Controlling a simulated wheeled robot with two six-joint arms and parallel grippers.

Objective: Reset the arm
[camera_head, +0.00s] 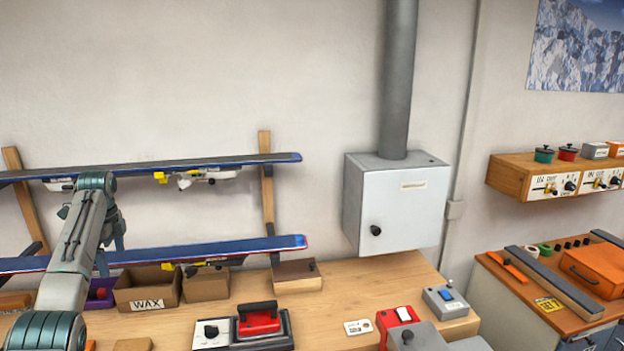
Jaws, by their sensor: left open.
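My left arm rises from the lower left corner and bends over at its top joint. My left gripper (110,255) hangs behind that arm, in front of the skis, and is partly hidden by the arm link. It is open, and I see nothing held in it. My right arm and right gripper are not in view.
Two blue-edged skis (210,249) lie across a wooden rack (267,190) near the left arm. Below are a WAX box (147,302), a brown carton (206,286) and a red iron (259,319). A grey cabinet (407,207) hangs right of centre.

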